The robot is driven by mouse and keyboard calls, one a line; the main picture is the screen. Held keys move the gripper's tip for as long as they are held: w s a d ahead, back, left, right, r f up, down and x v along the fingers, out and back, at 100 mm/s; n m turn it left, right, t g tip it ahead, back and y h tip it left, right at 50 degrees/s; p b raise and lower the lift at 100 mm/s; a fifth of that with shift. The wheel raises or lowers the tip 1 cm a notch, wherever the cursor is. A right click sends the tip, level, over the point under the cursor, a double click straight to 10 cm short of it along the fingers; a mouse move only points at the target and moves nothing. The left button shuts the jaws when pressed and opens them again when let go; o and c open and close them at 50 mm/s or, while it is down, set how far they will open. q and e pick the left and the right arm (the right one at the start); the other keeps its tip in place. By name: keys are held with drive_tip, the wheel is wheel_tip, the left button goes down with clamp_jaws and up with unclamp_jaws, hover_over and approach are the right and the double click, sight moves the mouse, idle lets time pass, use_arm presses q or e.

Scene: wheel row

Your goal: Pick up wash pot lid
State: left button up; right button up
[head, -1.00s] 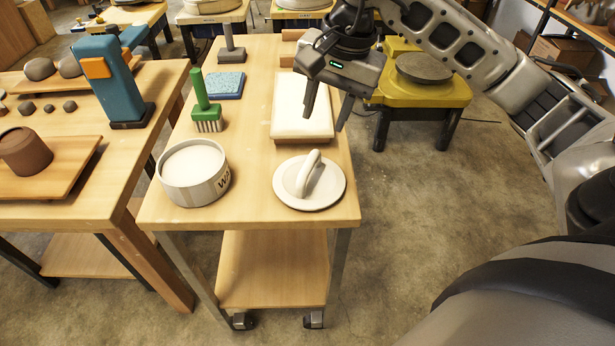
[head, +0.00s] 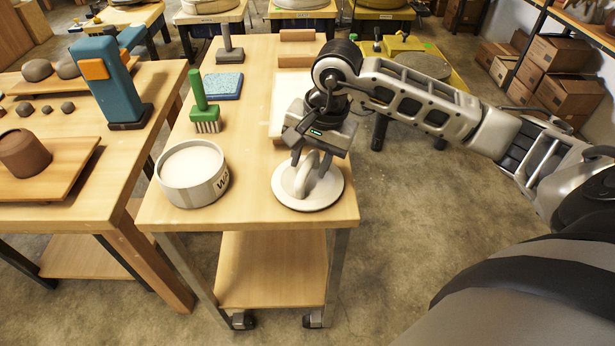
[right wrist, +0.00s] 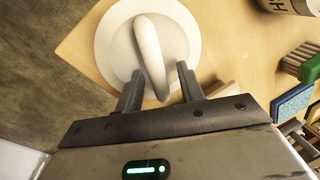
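The wash pot lid (head: 312,202) is a white disc with an arched handle, lying flat on the wooden cart top near its front right corner. It also shows in the right wrist view (right wrist: 108,42). My right gripper (head: 308,166) is over the lid, with its fingers pointing down. In the right wrist view my right gripper (right wrist: 158,82) is open, with one finger on each side of the handle's near part and gaps visible. The white wash pot (head: 192,180) stands to the left of the lid on the cart. My left gripper is not in view.
On the cart (head: 248,212) behind the pot are a green brush (head: 203,108) and a blue sponge (head: 222,86). A white slab (head: 284,108) lies behind the lid, partly hidden by my arm. A wooden table (head: 92,205) adjoins on the left.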

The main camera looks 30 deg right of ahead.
clamp_jaws()
drive_tip(key=shift+r, duration=0.1)
drive_tip(key=shift+r, duration=0.55)
drive_tip(key=s+a+r, duration=0.1)
drive_tip(key=r, duration=0.1)
drive_tip(key=s+a+r, duration=0.1)
drive_tip(key=r, duration=0.1)
drive_tip(key=a+r, duration=0.1)
drive_tip(key=r, duration=0.2)
drive_tip(key=shift+s+a+r, duration=0.1)
drive_tip(key=shift+s, duration=0.3)
drive_tip(key=s+a+r, duration=0.4)
drive_tip(key=s+a, duration=0.2)
drive_tip(key=a, duration=0.1)
drive_tip(key=shift+s+r, duration=0.3)
drive_tip(key=shift+s, duration=0.1)
drive_tip(key=shift+w, duration=0.1)
